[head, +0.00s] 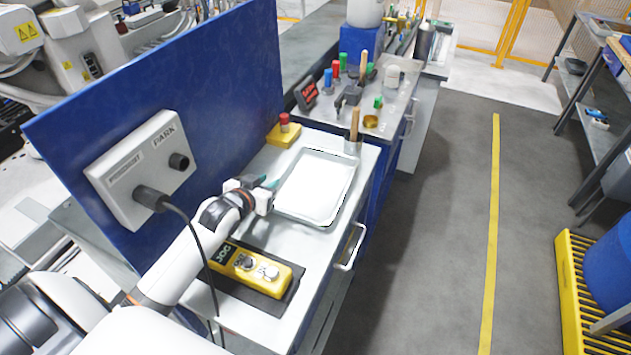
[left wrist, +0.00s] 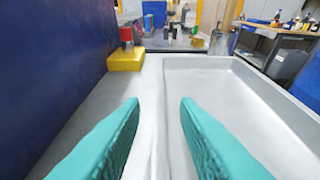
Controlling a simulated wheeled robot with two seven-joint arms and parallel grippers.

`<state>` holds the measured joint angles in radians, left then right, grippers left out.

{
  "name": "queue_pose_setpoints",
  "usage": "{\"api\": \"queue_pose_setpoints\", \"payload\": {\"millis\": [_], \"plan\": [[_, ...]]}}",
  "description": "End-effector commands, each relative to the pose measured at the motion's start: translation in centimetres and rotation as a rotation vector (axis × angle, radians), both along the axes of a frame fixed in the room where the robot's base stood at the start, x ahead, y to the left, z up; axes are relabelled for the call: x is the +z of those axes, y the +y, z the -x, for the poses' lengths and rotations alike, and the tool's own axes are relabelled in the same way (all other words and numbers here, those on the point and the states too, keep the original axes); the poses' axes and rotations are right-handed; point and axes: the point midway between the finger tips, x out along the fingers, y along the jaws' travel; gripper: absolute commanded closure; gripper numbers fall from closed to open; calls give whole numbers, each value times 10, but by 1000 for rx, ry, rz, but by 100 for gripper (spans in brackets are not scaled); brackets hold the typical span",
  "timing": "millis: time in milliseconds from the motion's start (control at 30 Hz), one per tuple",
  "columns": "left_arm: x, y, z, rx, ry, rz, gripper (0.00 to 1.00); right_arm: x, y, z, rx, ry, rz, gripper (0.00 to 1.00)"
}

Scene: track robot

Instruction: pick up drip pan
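The drip pan (head: 318,182) is a shallow, pale grey rectangular tray lying flat on the grey cabinet top in the head view. It fills the right side of the left wrist view (left wrist: 238,98). My left gripper (head: 268,184) is at the pan's left edge. Its teal fingers (left wrist: 160,102) are apart, with the pan's left rim running between them in the left wrist view. I cannot tell whether either finger touches the pan. My right gripper is not in view.
A yellow block with a red button (head: 284,130) stands beyond the gripper, near the blue panel (head: 225,85). A yellow JOG pendant (head: 250,268) lies on a dark mat nearer me. A cable hangs near my arm.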

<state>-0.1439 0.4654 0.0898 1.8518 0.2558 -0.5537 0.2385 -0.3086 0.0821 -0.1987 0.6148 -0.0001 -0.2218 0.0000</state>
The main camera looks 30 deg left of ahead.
Motion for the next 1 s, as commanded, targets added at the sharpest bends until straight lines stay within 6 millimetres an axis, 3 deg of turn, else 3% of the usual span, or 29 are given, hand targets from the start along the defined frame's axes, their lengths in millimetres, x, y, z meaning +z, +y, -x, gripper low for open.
{"api": "queue_pose_setpoints", "payload": {"millis": [100, 367, 633, 967, 1000], "plan": [[-6, 1, -18, 1, -1, 2, 72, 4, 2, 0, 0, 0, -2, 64], [-14, 2, -35, 0, 0, 1, 72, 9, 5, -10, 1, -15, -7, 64], [-29, 1, -68, 0, -1, 1, 72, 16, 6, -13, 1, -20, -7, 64], [-33, 2, -75, -1, -1, 0, 72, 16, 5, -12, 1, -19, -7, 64], [-33, 2, -74, -1, -1, -1, 77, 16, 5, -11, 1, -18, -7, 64]]}}
